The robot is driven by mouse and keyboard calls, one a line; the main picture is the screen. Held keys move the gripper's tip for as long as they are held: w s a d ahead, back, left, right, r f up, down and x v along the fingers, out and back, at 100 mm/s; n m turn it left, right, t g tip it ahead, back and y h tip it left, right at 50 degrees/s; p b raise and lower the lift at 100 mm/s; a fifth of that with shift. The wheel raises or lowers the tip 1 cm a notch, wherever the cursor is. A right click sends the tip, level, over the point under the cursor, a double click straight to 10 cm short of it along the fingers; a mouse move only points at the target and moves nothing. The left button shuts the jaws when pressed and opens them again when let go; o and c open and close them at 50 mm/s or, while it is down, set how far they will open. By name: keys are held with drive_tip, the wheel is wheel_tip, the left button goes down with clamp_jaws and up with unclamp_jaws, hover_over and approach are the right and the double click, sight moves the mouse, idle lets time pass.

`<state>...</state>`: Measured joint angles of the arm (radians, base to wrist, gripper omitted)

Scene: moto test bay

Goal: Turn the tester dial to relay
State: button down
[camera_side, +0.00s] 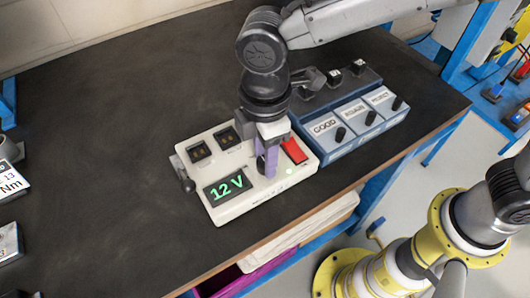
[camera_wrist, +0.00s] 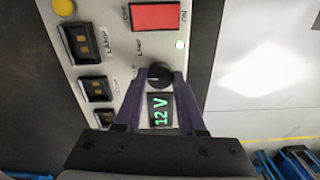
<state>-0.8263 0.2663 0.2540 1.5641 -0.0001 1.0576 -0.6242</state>
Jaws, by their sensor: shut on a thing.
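The tester (camera_side: 250,211) is a cream box on the dark bench, with a green "12 V" display (camera_side: 228,189), a red rocker switch (camera_side: 294,150) and a lit green lamp. Its black round dial (camera_wrist: 159,75) sits between the switch and the display in the wrist view. My gripper (camera_side: 266,168) points down over the tester, its purple fingers shut on either side of the dial. They also show around the dial in the wrist view (camera_wrist: 161,80). The small labels around the dial are partly hidden; one seems to read "LAMP". I cannot tell where the dial points.
A blue-grey tray unit (camera_side: 345,148) with white labels, one reading "GOOD", and black knobs stands close on the tester's right. Dark sockets (camera_side: 200,150) sit on the tester's far side. A black lever (camera_side: 187,183) juts from its left.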

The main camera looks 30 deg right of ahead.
idle(0.3)
drive_tip(key=c, duration=0.5)
unclamp_jaws()
drive_tip(key=shift+r, duration=0.1)
wheel_tip(320, 180, up, 14)
idle(0.5)
